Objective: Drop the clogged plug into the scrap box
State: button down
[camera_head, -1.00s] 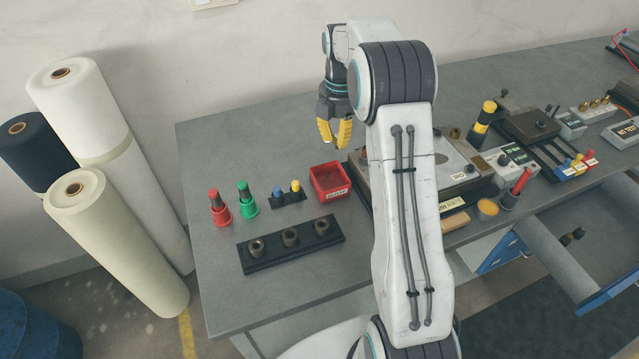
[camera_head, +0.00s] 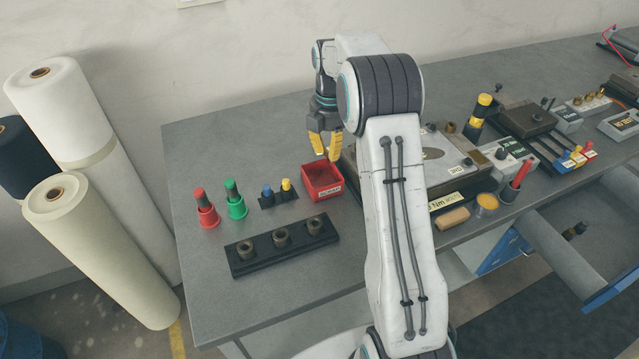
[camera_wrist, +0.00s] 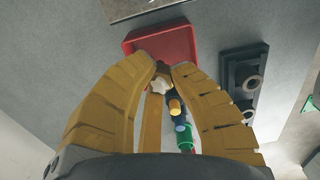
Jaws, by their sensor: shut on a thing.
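The scrap box is a small open red box (camera_head: 322,188) with a label on its front, standing on the grey bench. It also shows in the wrist view (camera_wrist: 184,40), just beyond my fingertips. My gripper (camera_head: 325,153) has yellow fingers pointing down, close above the back part of the box. In the wrist view my gripper (camera_wrist: 166,72) is closed around a small pale thing (camera_wrist: 160,86), likely the clogged plug. Most of it is hidden by the fingers. In the head view I cannot make it out.
Left of the box stand a blue and yellow pair of pegs (camera_head: 277,193), a green gauge (camera_head: 236,200) and a red gauge (camera_head: 206,209). A black block (camera_head: 260,262) with three sockets lies in front. A metal fixture (camera_head: 430,165) is close on the right, partly behind my arm.

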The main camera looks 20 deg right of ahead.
jog(key=c, duration=1.1)
grip_release()
jog(key=shift+c, duration=0.2)
notch_tip(320, 180, up, 12)
jog(key=shift+f, duration=0.1)
